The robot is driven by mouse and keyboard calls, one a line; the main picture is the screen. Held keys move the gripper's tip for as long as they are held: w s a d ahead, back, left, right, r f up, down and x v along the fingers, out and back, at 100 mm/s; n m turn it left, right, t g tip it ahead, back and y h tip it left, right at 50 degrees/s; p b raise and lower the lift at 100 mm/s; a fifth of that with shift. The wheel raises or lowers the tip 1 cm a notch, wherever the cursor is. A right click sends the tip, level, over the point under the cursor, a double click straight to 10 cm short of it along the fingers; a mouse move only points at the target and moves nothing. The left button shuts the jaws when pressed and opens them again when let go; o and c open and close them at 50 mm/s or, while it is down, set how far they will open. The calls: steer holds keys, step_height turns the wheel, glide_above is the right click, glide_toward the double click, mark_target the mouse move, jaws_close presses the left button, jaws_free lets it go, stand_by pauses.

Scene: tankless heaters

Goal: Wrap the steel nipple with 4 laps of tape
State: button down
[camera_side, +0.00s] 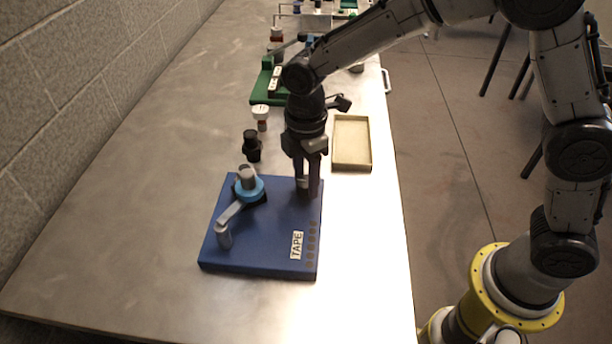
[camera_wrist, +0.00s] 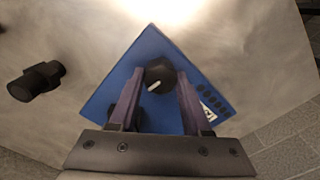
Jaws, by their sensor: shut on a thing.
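The blue tape board (camera_side: 265,255) lies on the bench and bears a white TAPE label (camera_side: 296,245). On its left half stands a grey upright piece (camera_side: 246,173), perhaps the steel nipple, in a light-blue ring (camera_side: 250,192). My gripper (camera_side: 307,190) points down at the board's back right corner. In the wrist view its fingers (camera_wrist: 160,85) are shut on a dark knob (camera_wrist: 160,70) with a white pointer mark. I cannot make out any tape.
A shallow beige tray (camera_side: 352,165) lies at the bench's right edge. A green fixture (camera_side: 262,84) stands farther back. The bench left of the board is clear; a block wall bounds it.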

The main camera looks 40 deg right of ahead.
steer(key=m, duration=0.8)
steer(key=shift+r, duration=0.1)
steer(key=m, duration=0.4)
steer(key=shift+m, duration=2.1)
steer(key=shift+c, duration=1.8)
jaws_free()
